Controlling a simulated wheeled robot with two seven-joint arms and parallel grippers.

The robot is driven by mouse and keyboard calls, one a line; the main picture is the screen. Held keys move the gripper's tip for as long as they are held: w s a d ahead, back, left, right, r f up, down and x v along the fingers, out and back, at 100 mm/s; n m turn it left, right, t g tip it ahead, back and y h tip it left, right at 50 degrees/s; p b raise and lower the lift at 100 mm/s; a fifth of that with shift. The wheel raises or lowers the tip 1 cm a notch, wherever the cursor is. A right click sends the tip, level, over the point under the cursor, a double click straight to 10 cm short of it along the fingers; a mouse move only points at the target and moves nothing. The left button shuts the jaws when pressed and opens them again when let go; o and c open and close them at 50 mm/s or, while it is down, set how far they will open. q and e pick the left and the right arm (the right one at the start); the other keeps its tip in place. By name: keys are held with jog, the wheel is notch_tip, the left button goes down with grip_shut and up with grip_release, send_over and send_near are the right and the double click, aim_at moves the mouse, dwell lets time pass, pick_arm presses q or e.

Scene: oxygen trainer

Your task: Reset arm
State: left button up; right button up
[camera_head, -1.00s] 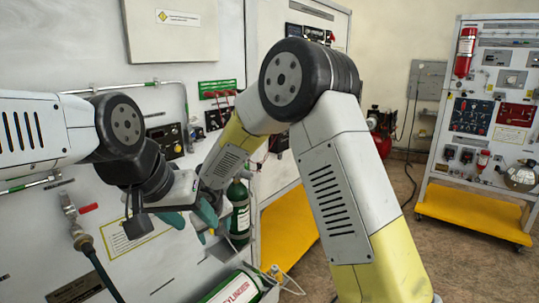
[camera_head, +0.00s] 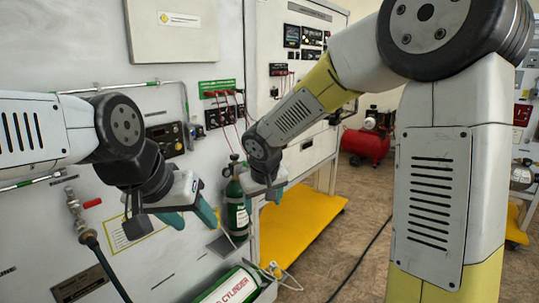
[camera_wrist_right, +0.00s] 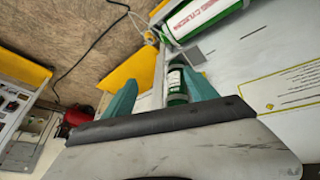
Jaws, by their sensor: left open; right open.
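My left gripper (camera_head: 191,219) is open and empty, its teal fingers pointing down in front of the white panel in the head view. My right arm (camera_head: 430,190) stands large at the right and bends over toward the panel. My right gripper (camera_head: 263,204) is open beside an upright green cylinder (camera_head: 237,210), at its right in the head view. In the right wrist view, the teal fingers of the right gripper (camera_wrist_right: 160,95) are spread with nothing held, and the green cylinder (camera_wrist_right: 177,82) shows beyond and between them. Contact with the cylinder cannot be told.
A second cylinder (camera_head: 232,288) with a white label lies at the bottom of the panel. A valve with a hose (camera_head: 76,215) is at the left. A yellow platform (camera_head: 300,222), a red compressor (camera_head: 366,145) and a cable on the floor are behind. Open floor lies between.

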jog(key=s+d+r+m, duration=0.3)
jog(key=s+d+r, duration=0.5)
jog(key=s+d, duration=0.4)
jog(key=s+d+r+m+y, duration=0.1)
jog(key=s+d, duration=0.3)
jog(key=s, duration=0.5)
jog(key=shift+t+y, duration=0.4)
jog(key=shift+r, duration=0.1)
dwell(0.8)
